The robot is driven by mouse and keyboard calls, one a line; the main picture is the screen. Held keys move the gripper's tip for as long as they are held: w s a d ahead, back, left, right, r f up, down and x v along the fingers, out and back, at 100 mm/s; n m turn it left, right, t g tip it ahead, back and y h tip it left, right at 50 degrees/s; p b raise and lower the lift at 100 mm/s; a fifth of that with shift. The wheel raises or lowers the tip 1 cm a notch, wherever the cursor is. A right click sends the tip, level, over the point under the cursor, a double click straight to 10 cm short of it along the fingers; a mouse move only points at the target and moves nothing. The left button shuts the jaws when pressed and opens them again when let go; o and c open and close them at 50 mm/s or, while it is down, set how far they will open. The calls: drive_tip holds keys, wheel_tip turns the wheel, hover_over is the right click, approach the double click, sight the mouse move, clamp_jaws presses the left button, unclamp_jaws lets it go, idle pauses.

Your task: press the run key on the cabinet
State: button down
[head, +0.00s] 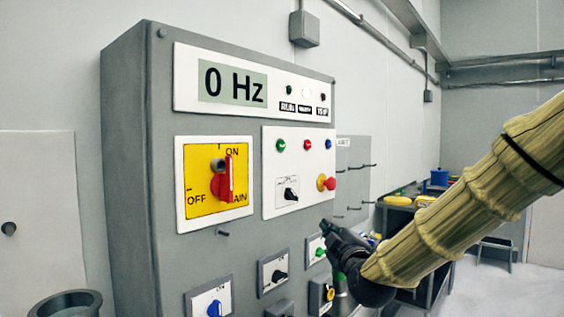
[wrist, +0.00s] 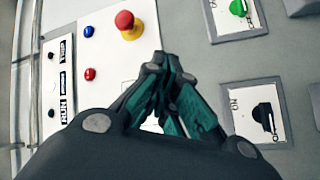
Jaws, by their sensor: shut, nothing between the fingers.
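The grey cabinet (head: 126,150) carries a white key panel (head: 270,180) with a green key (head: 281,145), a red key (head: 307,144) and a blue key (head: 328,144) in a row. None has a readable name; the green one looks like the run key. In the wrist view the red key (wrist: 90,74) and blue key (wrist: 88,31) show; the green one is not visible and seems covered by my gripper. My gripper (head: 326,228) is shut and empty, below and right of the key panel in the head view. Its closed fingertips also show in the wrist view (wrist: 163,60).
A red emergency stop (head: 328,184) on a yellow base sticks out near the fingertips. A yellow plate holds a red main switch (head: 222,185), its handle upright. The display (head: 233,85) reads 0 Hz. Several small knobs sit below. A cluttered bench (head: 400,203) stands behind right.

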sight(281, 146)
drive_tip(key=s+r+n+t, duration=0.1)
drive_tip(key=r, duration=0.9)
drive_tip(key=s+a+r+n+t+y, duration=0.1)
drive_tip(key=s+r+t, duration=0.1)
drive_tip(key=r, duration=0.8)
drive_tip(key=shift+s+a+n+t+p, duration=0.2)
drive_tip(key=shift+s+n+t+p, duration=0.1)
drive_tip(key=shift+n, duration=0.1)
drive_tip(key=shift+r, duration=0.1)
drive_tip(key=w+a+p, duration=0.2)
drive_tip(key=w+a, duration=0.3)
drive_tip(key=a, duration=0.2)
drive_tip(key=shift+w+a, duration=0.2)
drive_tip(key=shift+a, duration=0.05)
drive_tip(key=shift+w+a, duration=0.1)
drive_tip(key=shift+a, duration=0.15)
